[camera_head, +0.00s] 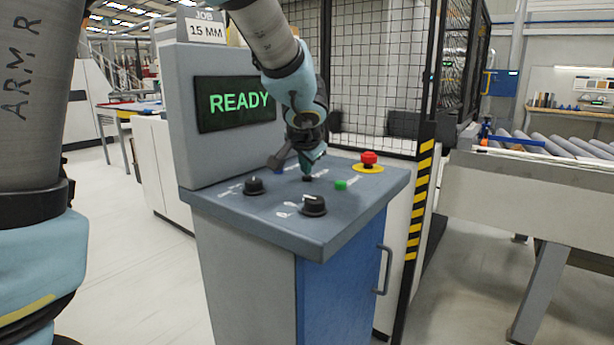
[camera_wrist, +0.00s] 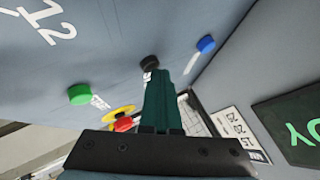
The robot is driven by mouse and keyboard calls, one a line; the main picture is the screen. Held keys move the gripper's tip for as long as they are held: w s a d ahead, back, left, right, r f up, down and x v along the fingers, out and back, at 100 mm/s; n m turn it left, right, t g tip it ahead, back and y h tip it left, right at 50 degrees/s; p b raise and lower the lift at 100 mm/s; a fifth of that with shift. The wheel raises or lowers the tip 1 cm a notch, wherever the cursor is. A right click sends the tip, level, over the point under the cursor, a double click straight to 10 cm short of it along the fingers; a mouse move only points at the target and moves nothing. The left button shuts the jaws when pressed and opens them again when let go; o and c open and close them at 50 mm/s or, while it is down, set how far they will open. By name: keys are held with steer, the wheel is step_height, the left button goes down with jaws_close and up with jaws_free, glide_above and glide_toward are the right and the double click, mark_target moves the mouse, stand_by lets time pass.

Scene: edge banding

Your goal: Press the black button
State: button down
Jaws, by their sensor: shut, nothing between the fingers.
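The black button (camera_wrist: 149,61) is a small round cap on the sloped grey panel (camera_head: 225,203). It sits right at my fingertips in the wrist view, and its lower part is overlapped by them. In the head view the black button (camera_head: 307,179) shows just under the fingertips. My gripper (camera_head: 308,171) points down at the panel, with its dark green fingers (camera_wrist: 160,75) together and empty. I cannot tell whether the tips touch the button.
A green button (camera_head: 341,184), a blue button (camera_wrist: 206,43) and a red emergency stop (camera_head: 369,158) on a yellow disc surround it. Black knobs (camera_head: 254,186) (camera_head: 313,205) stand nearer the front. The screen (camera_head: 235,103) reads READY. A mesh fence (camera_head: 375,75) stands behind.

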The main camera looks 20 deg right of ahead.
mark_target(306, 182)
steer(key=shift+r+p, duration=0.6)
steer(key=shift+r, duration=0.3)
step_height(306, 182, up, 5)
steer(key=p, duration=0.3)
steer(key=shift+p, duration=0.4)
stand_by(0.5)
